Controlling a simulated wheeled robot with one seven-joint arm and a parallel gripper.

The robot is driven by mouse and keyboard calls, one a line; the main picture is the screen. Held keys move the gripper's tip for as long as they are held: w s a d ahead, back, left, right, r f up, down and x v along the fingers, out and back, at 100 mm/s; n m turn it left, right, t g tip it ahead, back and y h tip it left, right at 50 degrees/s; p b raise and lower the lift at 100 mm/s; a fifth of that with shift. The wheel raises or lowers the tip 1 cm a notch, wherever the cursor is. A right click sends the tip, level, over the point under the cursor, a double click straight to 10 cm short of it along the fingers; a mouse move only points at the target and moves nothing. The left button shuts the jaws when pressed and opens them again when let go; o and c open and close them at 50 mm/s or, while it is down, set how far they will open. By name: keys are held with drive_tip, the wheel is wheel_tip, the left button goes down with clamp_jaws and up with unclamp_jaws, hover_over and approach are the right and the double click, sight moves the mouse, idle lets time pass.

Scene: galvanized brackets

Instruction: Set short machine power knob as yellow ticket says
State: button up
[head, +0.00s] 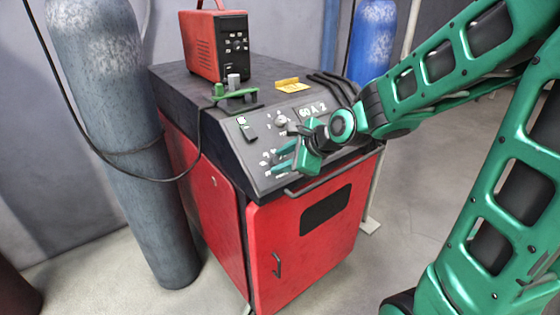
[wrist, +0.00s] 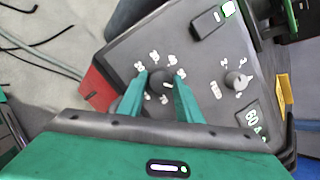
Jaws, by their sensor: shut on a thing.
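A red machine (head: 300,245) with a dark sloped control panel (head: 250,160) stands in the middle of the head view. My gripper (head: 287,160) is at the lower part of this panel. In the wrist view its fingers (wrist: 160,82) are shut on a dark round knob (wrist: 159,80), one finger on each side. White markings ring this knob; its pointer direction is hard to tell. A second, grey knob (wrist: 237,81) is apart from the fingers, and also shows in the head view (head: 281,121). A yellow ticket (head: 292,86) lies on the machine top; its writing is unreadable here.
The panel has a dark switch (head: 249,133) and a display reading about "60 A" (head: 312,110). A small red unit (head: 215,45) and a green clamp (head: 236,94) sit on top. Gas cylinders stand left (head: 120,130) and behind (head: 372,40). A handle bar (head: 325,178) runs along the panel's front.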

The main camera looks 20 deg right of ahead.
drive_tip(key=shift+m, duration=1.3)
drive_tip(key=shift+m+h, duration=0.3)
drive_tip(key=o, duration=1)
drive_tip(key=shift+o, duration=0.2)
drive_tip(key=v, duration=1)
drive_tip(key=shift+s+d, duration=0.15)
drive_tip(key=shift+s, duration=0.15)
